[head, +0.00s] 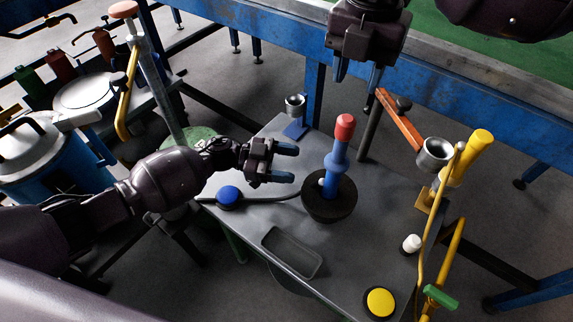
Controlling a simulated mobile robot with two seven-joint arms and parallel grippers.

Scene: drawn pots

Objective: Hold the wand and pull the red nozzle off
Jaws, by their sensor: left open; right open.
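The wand (335,165) is a blue upright stick standing in a dark round base (330,204) on the grey table. The red nozzle (345,125) sits on the wand's top end. My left gripper (286,164) is open and empty, just left of the wand, its fingers pointing right towards it and apart from it. My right gripper (357,77) is open and empty, above and behind the nozzle near the top of the view, with its fingers pointing down. Its arm is mostly out of view.
The grey table (235,268) bears a blue button (229,195), a yellow button (380,302), a white knob (411,243) and a small metal cup on a blue stand (295,105). A yellow-handled tool (478,150) and a metal cup (434,154) stand at right. The front middle has a shallow recess.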

